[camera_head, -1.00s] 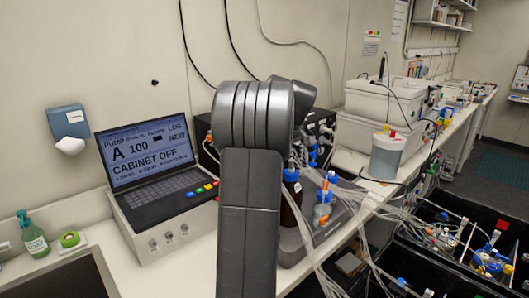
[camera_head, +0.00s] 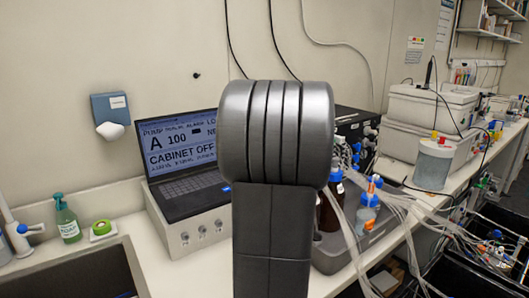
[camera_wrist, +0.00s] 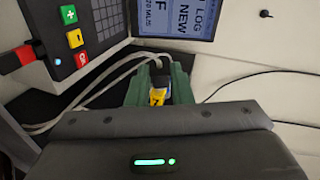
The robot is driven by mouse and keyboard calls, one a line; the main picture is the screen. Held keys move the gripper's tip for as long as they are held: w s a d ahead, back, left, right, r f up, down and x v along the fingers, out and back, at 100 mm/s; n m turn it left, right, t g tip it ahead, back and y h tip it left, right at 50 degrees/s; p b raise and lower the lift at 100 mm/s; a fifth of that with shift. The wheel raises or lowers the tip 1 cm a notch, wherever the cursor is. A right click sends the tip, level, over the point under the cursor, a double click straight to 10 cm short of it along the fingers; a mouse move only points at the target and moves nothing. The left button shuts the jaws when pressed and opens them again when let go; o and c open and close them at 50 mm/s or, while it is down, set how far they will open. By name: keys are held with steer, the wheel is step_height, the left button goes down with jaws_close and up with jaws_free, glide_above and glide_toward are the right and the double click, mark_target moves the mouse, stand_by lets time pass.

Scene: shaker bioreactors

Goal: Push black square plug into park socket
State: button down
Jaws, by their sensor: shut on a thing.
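In the wrist view my gripper (camera_wrist: 158,88) has its two green fingers closed around a small dark plug (camera_wrist: 161,80) with a yellow part facing the camera. Pale cables run from near the fingers to the left. The plug's far end and exact shape are hard to make out. In the head view my own arm hides the gripper and the plug. I cannot pick out the park socket in either view.
Bottles (camera_head: 366,212) with loose tubing stand right of my arm. A sink (camera_head: 75,275) and soap bottle (camera_head: 67,220) are at left.

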steer(key=shift+s+f+m+t+h+b, duration=0.15)
steer(key=shift+f+m+t+h+b, duration=0.2)
steer(key=shift+m+t+h, duration=0.45)
steer(key=shift+s+f+m+t+h+b, duration=0.15)
steer(key=shift+f+m+t+h+b, duration=0.35)
steer(key=shift+m+t, duration=0.55)
steer(key=shift+s+f+m+t+h+b, duration=0.15)
steer(key=shift+f+m+t+h+b, duration=0.1)
steer(key=shift+m+t+h, duration=0.55)
steer(key=shift+d, duration=0.15)
steer(key=w+d+p, duration=0.2)
steer(key=d+p, duration=0.1)
steer(key=shift+w+d, duration=0.1)
steer(key=shift+w, duration=0.1)
steer(key=shift+b, duration=0.7)
steer(key=shift+w+d+b, duration=0.4)
steer(key=shift+w+d, duration=0.2)
steer(key=shift+d, duration=0.3)
stand_by(0.7)
